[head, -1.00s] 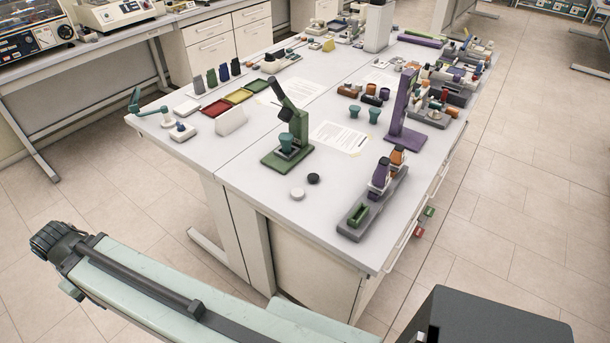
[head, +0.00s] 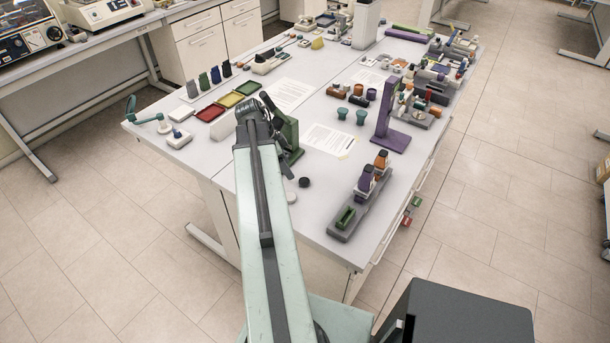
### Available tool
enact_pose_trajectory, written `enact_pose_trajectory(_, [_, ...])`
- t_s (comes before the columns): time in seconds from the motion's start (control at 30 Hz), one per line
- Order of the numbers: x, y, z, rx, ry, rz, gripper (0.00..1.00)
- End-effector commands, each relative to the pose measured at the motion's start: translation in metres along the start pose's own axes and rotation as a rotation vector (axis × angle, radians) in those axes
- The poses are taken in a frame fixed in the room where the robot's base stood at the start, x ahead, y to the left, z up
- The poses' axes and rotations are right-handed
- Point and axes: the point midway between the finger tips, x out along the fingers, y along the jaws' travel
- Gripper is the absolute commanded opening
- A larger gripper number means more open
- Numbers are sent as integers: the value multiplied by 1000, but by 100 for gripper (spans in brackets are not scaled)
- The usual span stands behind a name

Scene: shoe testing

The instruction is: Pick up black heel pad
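The black heel pad (head: 304,182) is a small dark round disc lying flat on the white table near its front edge. A white disc (head: 291,198) lies just in front of it, partly hidden by my arm. My arm reaches up the middle of the head view, and its dark end joint (head: 251,112) shows over the table, left of and beyond the pad in the picture. My gripper's fingers cannot be made out. Nothing visible touches the black pad.
A green stand (head: 290,136) is partly hidden behind my arm. A grey rack (head: 342,231) with purple and orange bottles stands right of the pad, and a purple stand (head: 384,128) is farther back. The white tabletop (head: 321,203) between pad and rack is clear.

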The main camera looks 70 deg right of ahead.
Motion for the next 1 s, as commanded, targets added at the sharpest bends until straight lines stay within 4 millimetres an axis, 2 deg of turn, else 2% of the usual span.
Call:
enact_pose_trajectory(0.03, [1,2,-15,51,6,9,61])
enact_pose_trajectory(0.13, [5,4,-26,95,13,15,61])
enact_pose_trajectory(0.27, [13,4,-24,97,13,15,61])
enact_pose_trajectory(0.43, [35,4,-23,97,13,15,61])
enact_pose_trajectory(0.63, [39,5,-24,94,12,15,61])
enact_pose_trajectory(0.9, [84,7,-21,95,12,16,61])
enact_pose_trajectory(1.0, [87,7,-22,95,12,15,61])
